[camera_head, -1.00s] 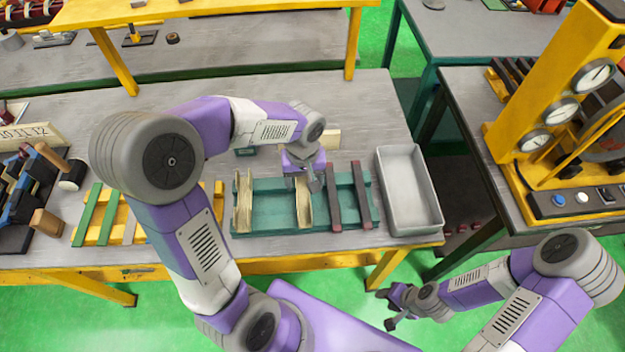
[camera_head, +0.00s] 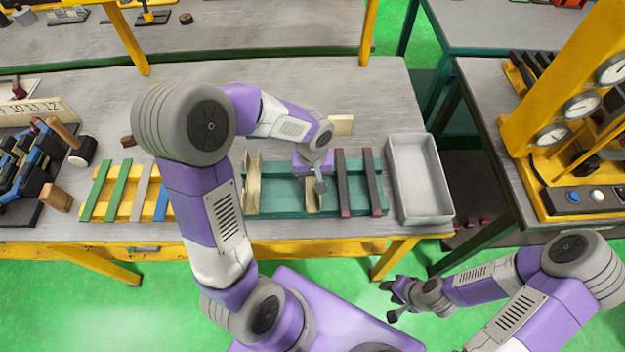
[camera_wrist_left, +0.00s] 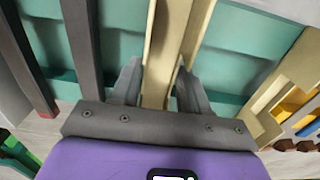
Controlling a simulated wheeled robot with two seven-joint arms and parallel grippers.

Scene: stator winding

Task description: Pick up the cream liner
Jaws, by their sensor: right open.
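A cream liner (camera_head: 312,198), a long channel-shaped strip, lies in the teal rack (camera_head: 281,204) under my left gripper (camera_head: 318,185). In the left wrist view the same liner (camera_wrist_left: 163,60) runs between the two grey fingers of my left gripper (camera_wrist_left: 159,80). The fingers stand close along its sides; whether both press on it I cannot tell. A second cream liner (camera_head: 252,185) lies at the rack's left end and shows at the right of the wrist view (camera_wrist_left: 280,85). My right gripper (camera_head: 393,300) is open and empty, low in front of the table.
Two dark strips (camera_head: 343,185) lie in the rack, right of the gripped-over liner. A grey tray (camera_head: 420,180) stands right of the rack. A yellow rack (camera_head: 128,190) with coloured strips and a cream block (camera_head: 340,125) are also on the table.

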